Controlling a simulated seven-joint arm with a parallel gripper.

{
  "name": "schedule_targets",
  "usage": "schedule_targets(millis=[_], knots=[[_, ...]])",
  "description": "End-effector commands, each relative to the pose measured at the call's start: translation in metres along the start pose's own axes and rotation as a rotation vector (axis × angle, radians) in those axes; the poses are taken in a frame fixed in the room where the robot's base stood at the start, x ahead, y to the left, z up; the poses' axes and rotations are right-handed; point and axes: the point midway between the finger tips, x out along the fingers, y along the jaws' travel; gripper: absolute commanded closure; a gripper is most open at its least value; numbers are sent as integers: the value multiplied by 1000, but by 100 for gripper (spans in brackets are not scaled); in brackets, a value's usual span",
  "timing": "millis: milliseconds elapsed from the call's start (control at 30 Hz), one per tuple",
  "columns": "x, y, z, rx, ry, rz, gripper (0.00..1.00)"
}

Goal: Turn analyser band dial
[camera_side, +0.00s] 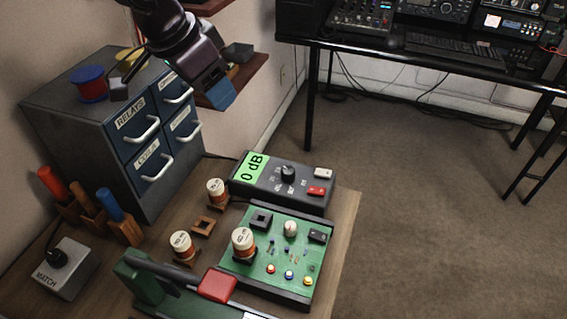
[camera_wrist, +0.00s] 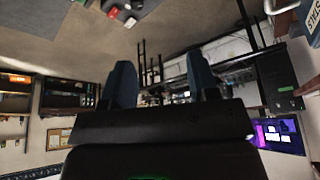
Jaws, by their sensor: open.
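The analyser (camera_side: 262,190) is a dark grey box on the bench in the side view. It has a green display reading "0 dB", a black band dial (camera_side: 288,174) with markings around it, and a white and a red button. The dial's exact pointer direction is too small to tell. My gripper (camera_side: 222,95) is high above the bench, up and left of the analyser, in front of the drawer cabinet and shelf. Its blue fingers are spread apart in the wrist view (camera_wrist: 161,80), with nothing between them. It is well clear of the dial.
A green circuit board (camera_side: 310,262) with a white knob sits in front of the analyser. Labelled coils (camera_side: 183,246) stand around it. A drawer cabinet (camera_side: 160,140), a MATCH box (camera_side: 66,270) and screwdrivers (camera_side: 60,188) are at left. A red-and-green tool (camera_side: 217,286) lies at the front.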

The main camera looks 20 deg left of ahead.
Motion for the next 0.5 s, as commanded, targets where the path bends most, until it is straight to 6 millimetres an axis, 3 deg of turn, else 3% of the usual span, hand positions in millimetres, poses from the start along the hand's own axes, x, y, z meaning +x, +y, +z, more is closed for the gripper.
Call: schedule_targets(millis=[33, 200, 500], knots=[[27, 12, -5, 26, -10, 14, 45], [81, 38, -15, 82, -16, 43, 45], [114, 49, -16, 101, -19, 53, 45]])
